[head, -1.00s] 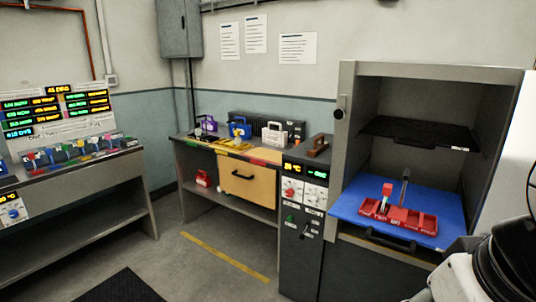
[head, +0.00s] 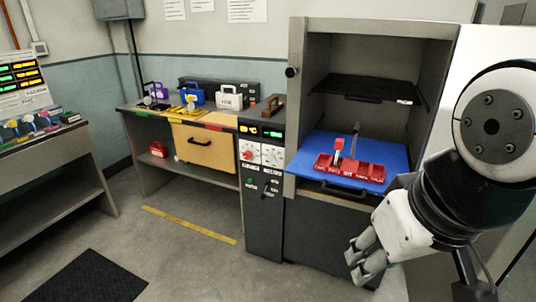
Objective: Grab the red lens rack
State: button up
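A small red carrier (head: 158,149) sits on the lower shelf of the back bench, left of the tan drawer front. It looks like the handled racks on the bench top. A red compartmented tray (head: 348,171) lies on the blue mat inside the open cabinet, with a red-topped upright piece in it. I cannot tell from the frame which of these is the lens rack. My gripper (head: 364,261) hangs at the lower right, in front of the cabinet and apart from both red things. Its fingers point down and left, with nothing visible between them.
Purple (head: 155,90), blue (head: 192,93) and white (head: 230,96) handled racks stand on the bench top. A control column (head: 265,185) stands between bench and cabinet. A blue mat (head: 310,152) covers the cabinet floor under a black shelf (head: 360,88).

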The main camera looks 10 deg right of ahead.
aim_at(350, 168)
jog(key=i+j+z, duration=0.75)
jog(key=i, duration=0.15)
jog(key=i+j+z, duration=0.4)
jog(key=k+j, duration=0.05)
jog(key=j, duration=0.05)
